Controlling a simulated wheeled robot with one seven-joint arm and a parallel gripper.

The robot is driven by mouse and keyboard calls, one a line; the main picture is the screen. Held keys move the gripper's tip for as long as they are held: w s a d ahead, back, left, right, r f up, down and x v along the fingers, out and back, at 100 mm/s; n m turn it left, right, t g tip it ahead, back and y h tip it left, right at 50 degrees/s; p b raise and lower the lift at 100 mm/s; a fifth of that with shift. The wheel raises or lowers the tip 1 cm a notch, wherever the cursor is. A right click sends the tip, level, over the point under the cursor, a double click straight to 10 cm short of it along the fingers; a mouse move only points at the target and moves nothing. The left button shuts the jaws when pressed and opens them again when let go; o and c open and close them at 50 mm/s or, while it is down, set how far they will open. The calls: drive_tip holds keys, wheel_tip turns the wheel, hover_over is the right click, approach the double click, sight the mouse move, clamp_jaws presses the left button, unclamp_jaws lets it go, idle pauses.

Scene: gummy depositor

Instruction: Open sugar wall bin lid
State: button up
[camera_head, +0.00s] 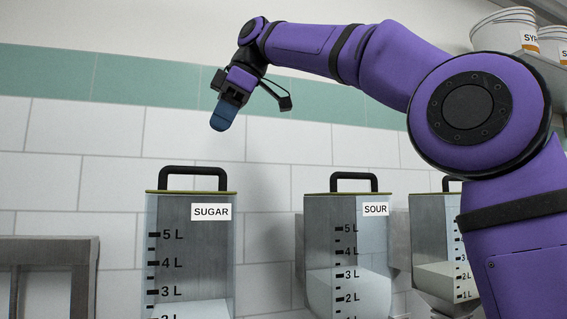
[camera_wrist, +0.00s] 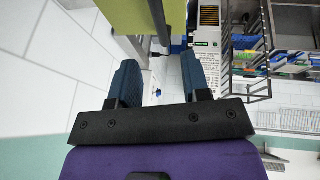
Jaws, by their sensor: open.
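The sugar wall bin (camera_head: 190,260) hangs on the tiled wall, clear-sided with a SUGAR label and white contents low inside. Its thin yellow-green lid (camera_head: 165,192) lies flat and shut, with a black arched handle (camera_head: 194,170) on top. My gripper (camera_head: 219,122) is above and slightly right of that handle, pointing down, apart from it. In the wrist view my gripper (camera_wrist: 160,68) shows two spread blue fingers with nothing held between them. The yellow-green lid (camera_wrist: 110,15) and the dark handle bar (camera_wrist: 158,20) appear beyond the fingertips at the top.
The sour bin (camera_head: 347,250) hangs to the right, and a third bin (camera_head: 430,240) is partly behind my arm. White tubs (camera_head: 505,32) stand on a shelf at upper right. A grey frame (camera_head: 50,265) is at lower left. The wall (camera_head: 100,130) behind my gripper is bare.

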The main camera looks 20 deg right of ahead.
drive_tip(key=s+d+f+m+t+h, duration=0.1)
drive_tip(key=s+d+f+m+h, duration=0.1)
drive_tip(key=s+d+f+m, duration=0.5)
drive_tip(key=d+f, duration=0.2)
drive_tip(key=d, duration=0.1)
drive_tip(key=shift+s+m+t, duration=0.3)
drive_tip(key=shift+t, duration=0.1)
idle(0.4)
idle(0.5)
